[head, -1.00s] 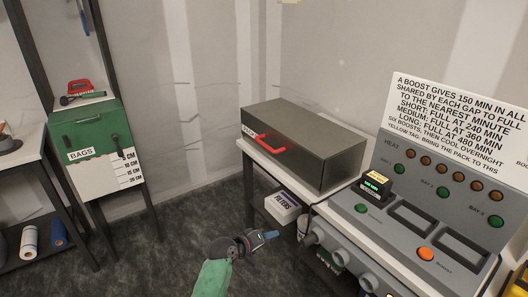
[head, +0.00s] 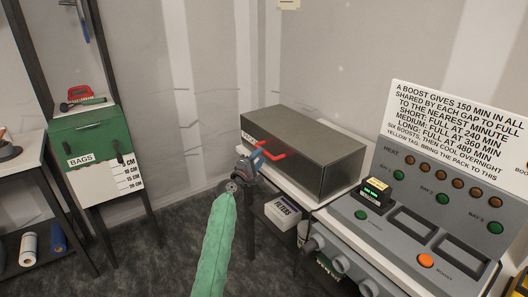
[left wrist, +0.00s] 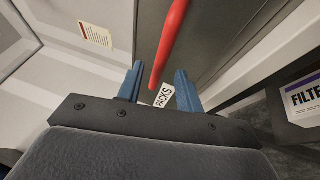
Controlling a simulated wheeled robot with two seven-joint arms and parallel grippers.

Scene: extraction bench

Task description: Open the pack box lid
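The pack box (head: 310,150) is a dark grey box on the white bench, with its lid closed and a red bar handle (head: 272,153) on its front. In the left wrist view the red handle (left wrist: 170,42) runs up from between my fingers, and a PACKS label (left wrist: 164,95) shows beyond them. My left gripper (head: 255,160) is at the left end of the handle. Its blue fingers (left wrist: 160,85) are apart, with a gap on both sides of the handle; I cannot tell the depth between them. My right gripper is not in view.
A grey heat console (head: 410,222) with buttons and a black charger-like pack (head: 375,190) stands to the right, under a text sign (head: 455,125). A FILTERS box (head: 283,211) sits on a lower shelf. A green BAGS box (head: 88,135) is at the left.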

